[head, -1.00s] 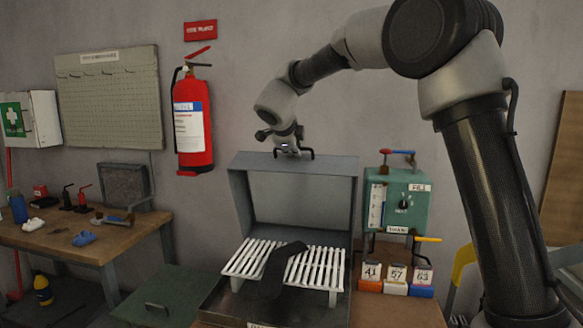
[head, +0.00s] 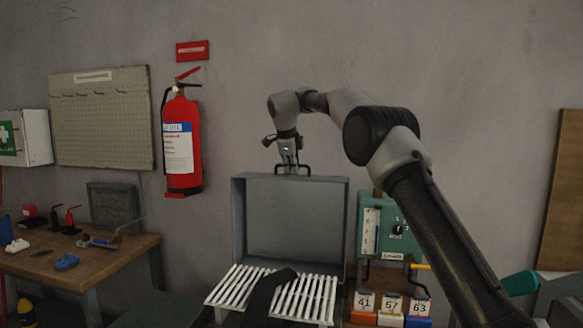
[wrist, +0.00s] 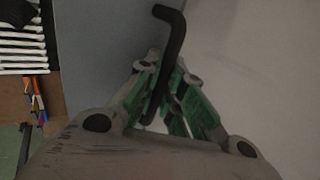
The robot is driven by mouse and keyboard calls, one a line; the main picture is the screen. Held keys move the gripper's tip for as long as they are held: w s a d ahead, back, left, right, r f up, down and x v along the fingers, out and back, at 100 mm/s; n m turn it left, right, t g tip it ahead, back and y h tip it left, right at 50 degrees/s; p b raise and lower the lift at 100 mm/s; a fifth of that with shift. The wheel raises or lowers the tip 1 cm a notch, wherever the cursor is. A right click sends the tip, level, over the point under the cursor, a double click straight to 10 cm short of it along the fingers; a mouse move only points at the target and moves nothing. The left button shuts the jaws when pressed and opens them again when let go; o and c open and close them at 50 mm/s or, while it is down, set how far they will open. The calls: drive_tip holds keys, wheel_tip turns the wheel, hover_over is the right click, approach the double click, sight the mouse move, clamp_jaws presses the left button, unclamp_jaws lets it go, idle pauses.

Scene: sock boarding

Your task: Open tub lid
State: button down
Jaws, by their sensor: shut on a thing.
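The tub lid (head: 340,225) is a grey, shallow, box-like panel standing upright at the back of the tub, its hollow inner side facing me in the head view. Its black bar handle (head: 308,170) is at the top edge. My gripper (head: 290,163) is at the handle from above. In the wrist view my gripper (wrist: 166,85) has its green-padded fingers shut on the black handle (wrist: 172,40), beside the grey lid (wrist: 105,45). Below the lid is a rack of white slats (head: 235,285) with a dark sock (head: 265,295) draped over it. The tub's lower part is mostly out of frame.
A green dial box (head: 375,240) and number cards (head: 391,304) stand right of the lid. A red fire extinguisher (head: 182,145) hangs on the wall to the left. A wooden bench (head: 110,255) with small items is at far left.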

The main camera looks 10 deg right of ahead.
drive_tip(key=shift+f, duration=0.2)
drive_tip(key=c, duration=1.5)
unclamp_jaws()
drive_tip(key=shift+c, duration=0.2)
drive_tip(key=shift+r, duration=0.1)
drive_tip(key=v, duration=1.2)
drive_tip(key=shift+w, duration=0.15)
